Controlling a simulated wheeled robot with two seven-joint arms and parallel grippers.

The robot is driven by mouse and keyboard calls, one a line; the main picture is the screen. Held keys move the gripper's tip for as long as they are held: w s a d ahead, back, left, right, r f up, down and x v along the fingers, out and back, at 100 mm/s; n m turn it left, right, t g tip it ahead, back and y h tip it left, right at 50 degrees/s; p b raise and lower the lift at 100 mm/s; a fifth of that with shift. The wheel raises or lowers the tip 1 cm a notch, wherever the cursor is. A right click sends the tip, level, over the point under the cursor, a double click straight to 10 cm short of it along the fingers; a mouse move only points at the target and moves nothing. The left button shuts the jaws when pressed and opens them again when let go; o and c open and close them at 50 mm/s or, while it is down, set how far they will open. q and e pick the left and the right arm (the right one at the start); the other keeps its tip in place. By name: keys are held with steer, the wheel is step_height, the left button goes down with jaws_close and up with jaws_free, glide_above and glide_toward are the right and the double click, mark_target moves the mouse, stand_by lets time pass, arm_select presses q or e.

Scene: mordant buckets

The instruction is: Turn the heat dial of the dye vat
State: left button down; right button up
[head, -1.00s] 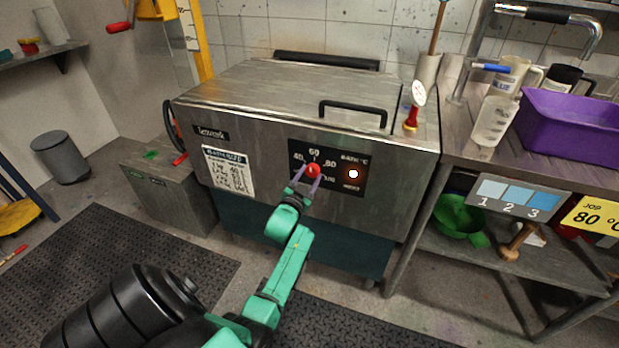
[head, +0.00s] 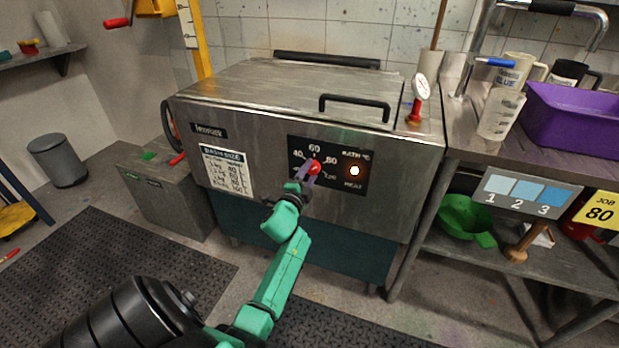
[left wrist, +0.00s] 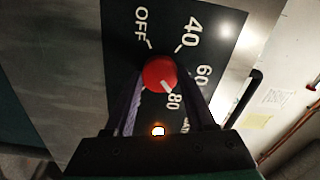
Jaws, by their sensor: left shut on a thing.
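The steel dye vat (head: 240,100) stands against the tiled wall with its lid down. On its front, a black panel (head: 345,180) carries a round red heat dial (head: 314,168) with a scale around it. My left gripper (head: 309,172) is shut on the dial. In the left wrist view its fingers (left wrist: 160,92) lie on both sides of the red dial (left wrist: 158,71). The dial's white pointer mark is at or close to 80. An orange-white lamp (head: 354,171) glows on the panel. My right gripper is not in view.
A steel bench (head: 462,150) on the right holds jugs (head: 502,112) and a purple tub (head: 572,120). A yellow job card (head: 600,212) reads 80. A dial thermometer (head: 421,88) stands on the vat's right top. A grey box (head: 165,195) is left of the vat.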

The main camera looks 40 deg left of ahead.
arm_select(q)
steer(key=shift+f+m+b, duration=0.1)
steer(key=shift+m+b, duration=0.45)
steer(key=shift+m, duration=0.65)
steer(key=shift+c, duration=1.2)
jaws_free()
steer(key=v, duration=1.4)
steer(key=shift+s, duration=0.3)
steer(key=shift+d, duration=0.15)
